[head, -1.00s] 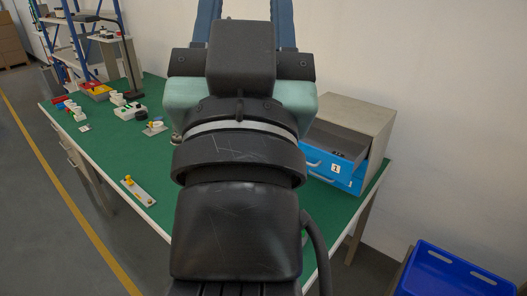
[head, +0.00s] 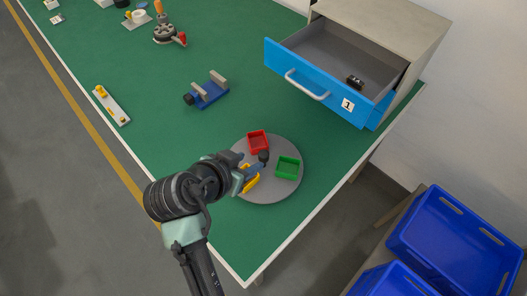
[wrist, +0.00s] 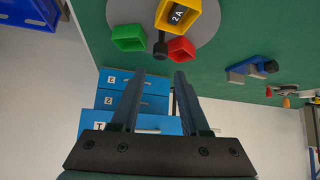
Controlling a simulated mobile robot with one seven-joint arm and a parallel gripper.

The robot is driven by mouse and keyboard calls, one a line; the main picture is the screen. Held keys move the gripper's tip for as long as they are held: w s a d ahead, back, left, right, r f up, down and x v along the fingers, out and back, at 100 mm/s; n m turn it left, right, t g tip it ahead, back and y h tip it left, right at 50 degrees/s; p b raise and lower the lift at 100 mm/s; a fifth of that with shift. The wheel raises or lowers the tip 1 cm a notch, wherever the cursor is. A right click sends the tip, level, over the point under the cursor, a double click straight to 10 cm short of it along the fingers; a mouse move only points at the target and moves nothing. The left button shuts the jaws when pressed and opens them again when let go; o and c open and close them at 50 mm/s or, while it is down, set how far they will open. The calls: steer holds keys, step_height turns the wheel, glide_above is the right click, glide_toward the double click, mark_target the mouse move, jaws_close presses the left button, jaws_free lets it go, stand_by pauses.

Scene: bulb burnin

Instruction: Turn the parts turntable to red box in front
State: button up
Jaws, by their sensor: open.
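The parts turntable (head: 274,193) is a round grey disc on the green table near its front right edge; it also shows in the wrist view (wrist: 122,13). The red box (head: 258,141) sits at its far side in the head view, the green box (head: 288,167) at the right, and the yellow box (head: 250,183) at the left, partly hidden by my gripper. A black knob (head: 263,156) stands up among the boxes. My gripper (head: 256,171) is open and empty, over the left part of the disc. In the wrist view its fingers (wrist: 154,78) are apart, with the knob (wrist: 160,48) beyond them.
A blue vise-like fixture (head: 208,93) and a plate with yellow parts (head: 111,105) lie to the left. Blue bins (head: 455,244) stand right of the table.

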mark_target(263, 154)
steer(key=x, duration=1)
steer(key=shift+w+d+f, duration=0.1)
steer(key=shift+w, duration=0.05)
jaws_close()
stand_by(1.0)
